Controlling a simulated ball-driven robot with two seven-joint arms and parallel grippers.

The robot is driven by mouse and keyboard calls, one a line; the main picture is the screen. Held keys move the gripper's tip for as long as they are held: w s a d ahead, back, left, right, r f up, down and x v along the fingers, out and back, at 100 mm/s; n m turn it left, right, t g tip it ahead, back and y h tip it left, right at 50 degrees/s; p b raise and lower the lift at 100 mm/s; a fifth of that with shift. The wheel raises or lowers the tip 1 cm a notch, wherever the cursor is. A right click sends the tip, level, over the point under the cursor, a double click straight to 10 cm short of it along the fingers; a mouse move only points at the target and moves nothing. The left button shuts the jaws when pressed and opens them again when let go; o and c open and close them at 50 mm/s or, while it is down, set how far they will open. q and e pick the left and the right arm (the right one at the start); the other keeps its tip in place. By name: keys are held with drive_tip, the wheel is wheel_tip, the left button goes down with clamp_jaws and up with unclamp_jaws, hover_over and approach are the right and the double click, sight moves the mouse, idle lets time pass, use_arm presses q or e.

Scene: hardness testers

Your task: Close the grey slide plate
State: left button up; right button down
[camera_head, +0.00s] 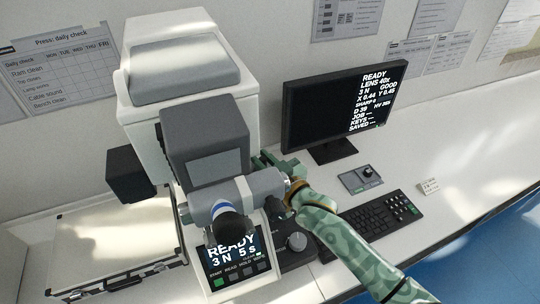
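The hardness tester (150,130) is a white machine with a dark grey head housing on its front. A lighter grey flat panel (215,167) lies on that housing; I cannot tell if it is the slide plate. No other plate stands out clearly as the slide plate. My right arm comes in from the lower right, patterned green. Its green gripper (278,164) is beside the right side of the tester head, partly hidden by the head and the wrist. I cannot see whether its fingers are open or touch anything. My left gripper is not in view.
A display panel (236,256) and a dark knob unit (297,243) sit at the tester's front. The bench's right is mostly clear.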

drive_tip(key=c, duration=1.4)
unclamp_jaws()
drive_tip(key=shift+s+a, duration=0.1)
drive_tip(key=shift+a, duration=0.25)
drive_tip(key=v, duration=1.6)
drive_tip(key=shift+s+d, duration=0.1)
drive_tip(key=shift+d, duration=0.1)
